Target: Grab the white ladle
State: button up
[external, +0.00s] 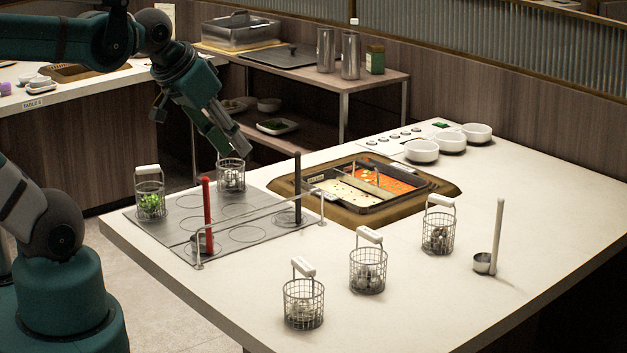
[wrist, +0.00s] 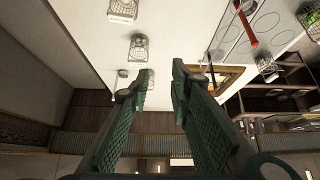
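The white ladle (external: 497,236) stands upright on the right part of the white counter in the external view, its small metal cup (external: 483,263) at the bottom left and its handle pointing up. In the wrist view I cannot surely pick it out; a small shape beside my left finger may be part of it. My gripper (external: 231,147) is above the back left of the counter, over the grey plate, far to the left of the ladle. In the wrist view my gripper (wrist: 160,78) has its two fingers apart with nothing between them.
Wire baskets with white handles stand on the counter: front (external: 303,304), middle (external: 368,270) and near the ladle (external: 438,231). A red ladle (external: 207,215) and black ladle (external: 298,190) stand by a metal rail.

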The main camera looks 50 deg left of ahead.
jog(key=w+d+r+n+g, duration=0.1)
jog(key=w+d+r+n, duration=0.15)
jog(key=w+r, duration=0.5)
jog(key=w+d+r+n+g, duration=0.1)
jog(key=w+d+r+n, duration=0.1)
jog(key=w+r+n, duration=0.35)
jog(key=n+g+p, duration=0.3)
jog(key=n+g, duration=0.2)
jog(key=n, duration=0.9)
send_over(498, 222)
notch_tip(498, 222, down, 9)
jog(key=f, duration=2.5)
jog(key=shift+w+a, duration=0.2)
jog(key=shift+w, duration=0.2)
jog(key=shift+f, duration=1.3)
